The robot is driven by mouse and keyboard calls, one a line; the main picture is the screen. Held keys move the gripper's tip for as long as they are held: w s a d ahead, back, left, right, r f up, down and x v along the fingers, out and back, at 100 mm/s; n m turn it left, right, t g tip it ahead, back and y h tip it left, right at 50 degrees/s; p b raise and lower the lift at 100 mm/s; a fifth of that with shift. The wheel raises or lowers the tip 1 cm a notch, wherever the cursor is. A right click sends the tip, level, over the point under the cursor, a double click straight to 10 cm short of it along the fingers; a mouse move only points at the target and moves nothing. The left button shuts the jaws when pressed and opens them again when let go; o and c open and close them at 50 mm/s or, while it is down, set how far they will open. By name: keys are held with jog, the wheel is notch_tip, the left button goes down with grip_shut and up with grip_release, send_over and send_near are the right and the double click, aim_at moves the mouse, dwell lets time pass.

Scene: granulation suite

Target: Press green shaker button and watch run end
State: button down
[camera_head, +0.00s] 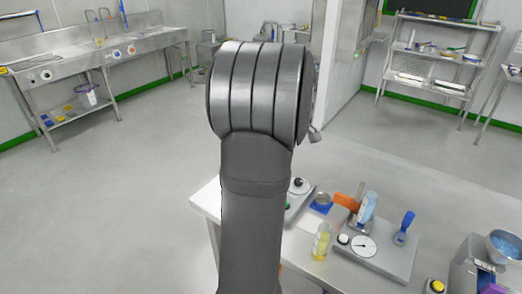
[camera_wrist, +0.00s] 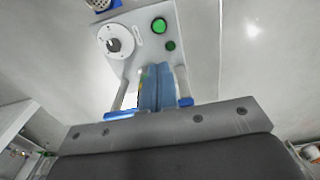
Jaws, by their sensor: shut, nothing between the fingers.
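The shaker's pale grey control panel (camera_wrist: 137,61) fills the upper middle of the wrist view. It carries a large round green button (camera_wrist: 159,25), a smaller dark green round spot (camera_wrist: 170,45), and a white dial (camera_wrist: 124,43) with a black knob. My gripper (camera_wrist: 157,67) is shut, its two blue fingers side by side and empty. The fingertips appear below the green button in the picture; their height above the panel is unclear. In the head view, my arm hides the gripper and part of the panel; the black knob (camera_head: 298,184) and a green bit (camera_head: 287,205) show beside it.
Right of the panel, a metal cup stands on a blue base (camera_head: 321,208). Nearby are an orange object (camera_head: 345,201), a yellow-filled container (camera_head: 322,242), a blue bottle (camera_head: 367,207) and a grey dial unit (camera_head: 385,255). A sink bench (camera_head: 95,57) stands far left; open floor lies between.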

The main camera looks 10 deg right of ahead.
notch_tip(320, 180, down, 7)
jog(key=s+m+t+y, duration=0.1)
jog(key=m+t+y, duration=0.2)
jog(key=m+t, duration=0.5)
jog(key=m, duration=0.6)
jog(key=shift+d+t, duration=0.3)
jog(key=shift+s+f, duration=0.1)
jog(key=shift+f, duration=4.35)
jog(key=shift+f, duration=0.4)
